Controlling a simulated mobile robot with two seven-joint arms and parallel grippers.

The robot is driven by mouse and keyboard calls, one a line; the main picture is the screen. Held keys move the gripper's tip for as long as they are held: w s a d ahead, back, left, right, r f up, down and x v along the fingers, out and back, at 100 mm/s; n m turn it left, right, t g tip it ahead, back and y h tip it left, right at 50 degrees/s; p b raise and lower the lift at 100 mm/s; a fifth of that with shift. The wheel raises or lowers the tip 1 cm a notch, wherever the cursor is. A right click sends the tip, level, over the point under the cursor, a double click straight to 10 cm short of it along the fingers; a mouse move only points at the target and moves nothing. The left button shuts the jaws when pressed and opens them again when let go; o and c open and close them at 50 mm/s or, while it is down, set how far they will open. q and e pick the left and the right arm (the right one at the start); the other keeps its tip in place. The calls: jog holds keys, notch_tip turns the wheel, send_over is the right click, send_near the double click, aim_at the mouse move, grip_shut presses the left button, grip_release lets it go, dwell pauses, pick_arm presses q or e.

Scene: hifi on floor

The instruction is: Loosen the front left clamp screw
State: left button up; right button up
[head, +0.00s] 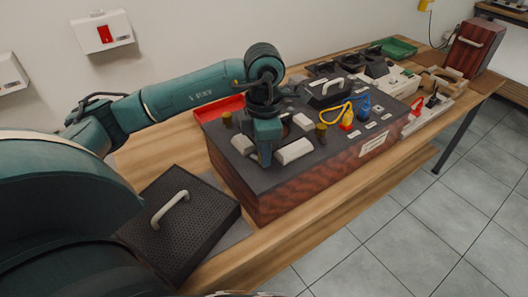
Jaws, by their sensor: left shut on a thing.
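A large box (300,190) with a dark top and reddish wood-grain sides stands on the bench. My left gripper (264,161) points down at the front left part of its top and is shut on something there. The gripper hides what it holds; its place fits the front left clamp screw, which I cannot see itself. Brass-coloured knobs (321,132) stand up from the top, one to the right of the gripper and another (228,119) at the back left. White blocks (294,151) lie beside the gripper. My right gripper is not in view.
A black perforated panel (195,235) with a pale handle lies in front left of the box. A red tray (213,107) is behind it. Yellow and blue plugs (363,106) stand on the top's right part. Several parts and a green tray (398,48) fill the bench's far end.

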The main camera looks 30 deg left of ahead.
pick_arm(q)
jog(key=n+b, duration=0.1)
jog(key=n, duration=0.3)
jog(key=shift+n, duration=2.2)
jog(key=o, duration=1)
notch_tip(320, 180, up, 13)
jog(key=shift+r+p, duration=0.1)
jog(key=shift+p, duration=0.65)
